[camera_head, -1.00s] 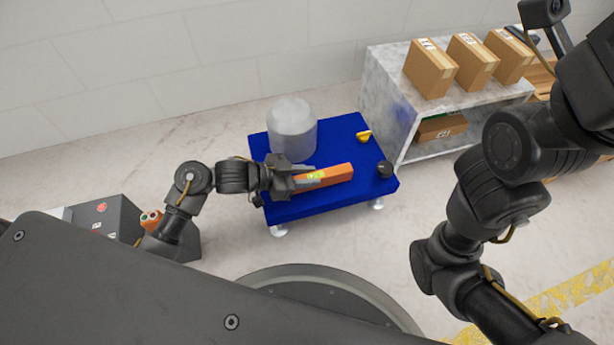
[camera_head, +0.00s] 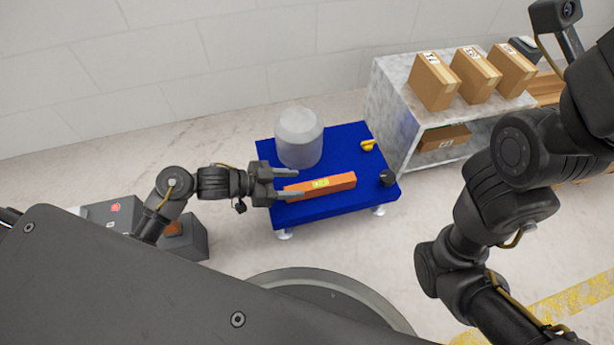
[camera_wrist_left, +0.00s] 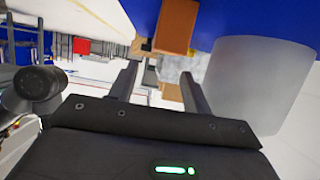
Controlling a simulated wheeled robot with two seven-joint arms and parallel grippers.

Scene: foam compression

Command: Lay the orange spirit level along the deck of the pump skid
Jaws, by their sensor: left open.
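The orange spirit level (camera_head: 338,182) lies on the blue deck of the pump skid (camera_head: 335,207), along its front part, with a yellow-green vial window near its middle. My left gripper (camera_head: 297,183) is open at the level's left end, its two fingers apart and clear of it. In the left wrist view the orange level (camera_wrist_left: 176,25) shows at the top, beyond the open fingers (camera_wrist_left: 158,80). My right arm shows at the right of the head view, but I cannot make out its gripper.
A pale grey cylinder (camera_head: 299,137) stands at the deck's back left. A yellow fitting (camera_head: 368,145) and a dark knob (camera_head: 387,178) sit on its right side. A marbled shelf (camera_head: 397,100) with cardboard boxes (camera_head: 434,82) stands to the right. A grey box (camera_head: 112,213) is at the left.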

